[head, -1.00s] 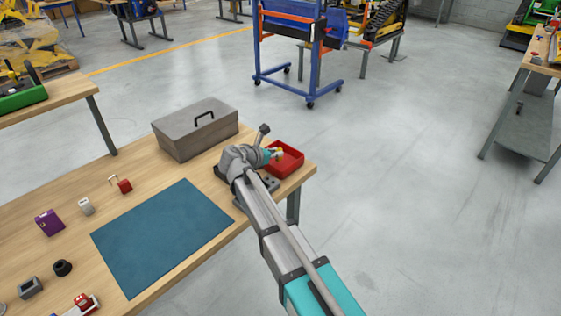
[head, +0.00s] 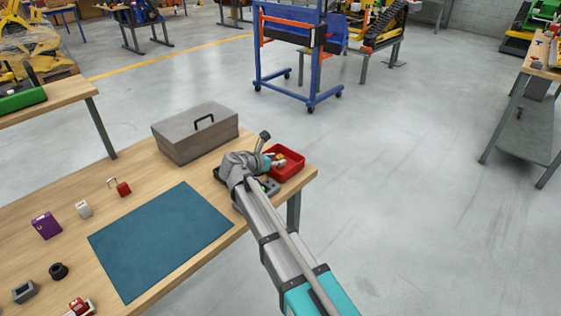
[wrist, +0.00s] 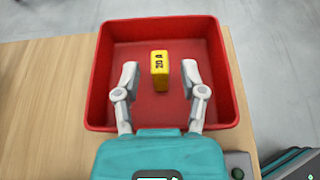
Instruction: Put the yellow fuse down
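The yellow fuse (wrist: 160,69) is a small block with dark lettering. In the wrist view it appears inside the red tray (wrist: 205,115), apparently upright on the tray floor. My gripper (wrist: 160,78) is open, one finger on each side of the fuse with a clear gap at both sides. In the head view my gripper (head: 274,160) is over the red tray (head: 297,171) at the table's right end. My arm hides part of the tray there, and the fuse is too small to make out well.
A grey toolbox (head: 195,135) stands behind and left of my gripper. A blue mat (head: 160,240) lies bare on the table (head: 145,165). Several small parts, including a purple block (head: 46,225), sit at the left. A dark device (wrist: 288,163) is near the tray's lower right corner.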

